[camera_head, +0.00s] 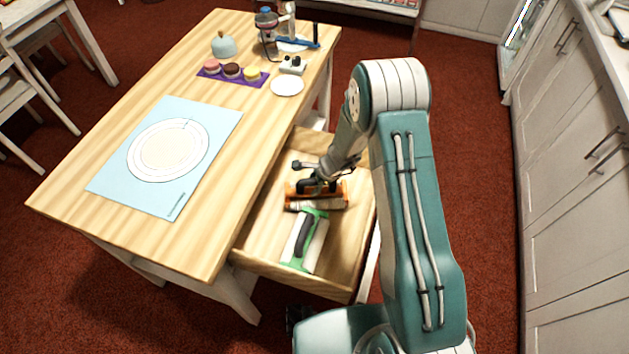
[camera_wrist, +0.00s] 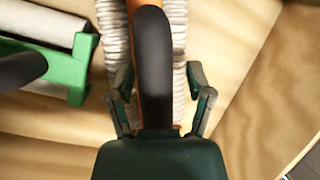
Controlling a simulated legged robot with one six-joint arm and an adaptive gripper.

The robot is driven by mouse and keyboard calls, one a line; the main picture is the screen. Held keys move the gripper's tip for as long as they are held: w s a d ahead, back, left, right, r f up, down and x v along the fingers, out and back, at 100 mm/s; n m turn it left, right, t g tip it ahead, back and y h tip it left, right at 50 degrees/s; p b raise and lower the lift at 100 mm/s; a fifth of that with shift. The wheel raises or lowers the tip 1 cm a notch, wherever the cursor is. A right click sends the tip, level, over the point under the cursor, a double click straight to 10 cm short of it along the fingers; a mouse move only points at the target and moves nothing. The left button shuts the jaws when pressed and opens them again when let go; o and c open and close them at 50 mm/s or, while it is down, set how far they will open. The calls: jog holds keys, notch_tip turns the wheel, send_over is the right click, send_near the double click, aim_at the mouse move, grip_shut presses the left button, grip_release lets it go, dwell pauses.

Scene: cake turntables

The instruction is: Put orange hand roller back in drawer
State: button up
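The orange hand roller (camera_head: 335,198) is inside the open drawer (camera_head: 262,236), behind the green roller. In the wrist view its black handle (camera_wrist: 152,55) runs up the middle, with the pale ribbed roller (camera_wrist: 115,35) beneath. My gripper (camera_head: 316,184) is down in the drawer at the orange roller. In the wrist view my gripper (camera_wrist: 160,88) is open, with a finger on either side of the handle and gaps between. I cannot tell whether the roller rests fully on the drawer floor.
A green roller (camera_head: 317,222) with a black handle lies in the drawer's front part, close beside the orange one. The wooden table (camera_head: 225,185) holds a blue mat (camera_head: 102,183), a purple strip of small cakes (camera_head: 240,80) and a white plate (camera_head: 287,85). White cabinets (camera_head: 570,200) stand at right.

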jog(key=shift+r, duration=0.1)
jog(key=shift+w+d+r, duration=0.1)
jog(key=shift+d+r, duration=0.05)
jog(key=shift+r, duration=0.3)
jog(key=v, duration=1.2)
jog(key=shift+r, duration=0.3)
jog(key=s+r+n+t+h, duration=0.1)
jog(key=s+r+n, duration=0.3)
jog(key=r, duration=0.5)
jog(key=s+r+n, duration=0.4)
jog(key=r, duration=0.5)
jog(key=s+d+r+n+t+h, duration=0.1)
jog(key=s+d+r+n, duration=0.2)
jog(key=s, duration=0.6)
jog(key=s+d+r+n+t+h, duration=0.1)
jog(key=s+d+r+n+h, duration=0.1)
jog(key=s+r+n, duration=0.4)
jog(key=s+d+r, duration=0.1)
jog(key=s, duration=0.2)
jog(key=shift+s+d+t+h, duration=0.2)
jog(key=shift+d+t+h, duration=0.1)
jog(key=shift+r, duration=0.1)
